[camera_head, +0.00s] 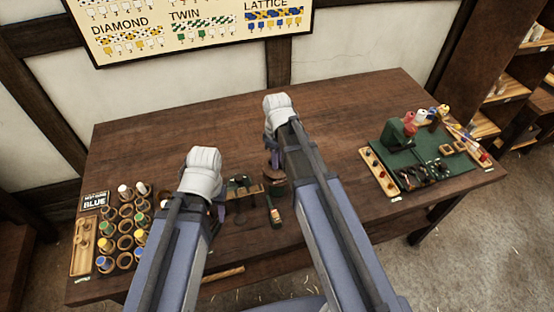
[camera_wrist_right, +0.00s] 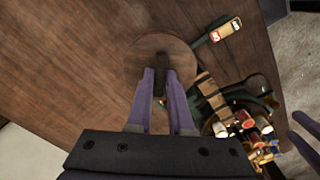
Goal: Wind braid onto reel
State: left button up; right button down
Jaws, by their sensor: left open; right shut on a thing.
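A round brown wooden reel (camera_wrist_right: 148,62) lies below my right gripper (camera_wrist_right: 164,85) in the right wrist view. The fingers are shut on a dark upright piece (camera_wrist_right: 162,62) near the middle of its top. In the head view the reel (camera_head: 273,188) shows partly behind my right arm, and the right fingertips are mostly hidden. My left gripper (camera_head: 221,205) is open above the table, to the left of the reel; its fingers are largely covered by its wrist. I cannot make out a braid on the reel.
A small dark green stand (camera_head: 240,186) and a tagged green-handled item (camera_head: 275,212) are close to the reel. Cups of coloured bobbins (camera_head: 124,242) fill the left of the table (camera_head: 180,134). A green mat (camera_head: 430,168) with spools is at right. The table's back is clear.

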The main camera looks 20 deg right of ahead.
jog(key=n, duration=0.4)
jog(key=shift+n, duration=2.1)
jog(key=c, duration=0.8)
grip_release()
notch_tip(320, 180, up, 8)
jog(key=p, duration=0.8)
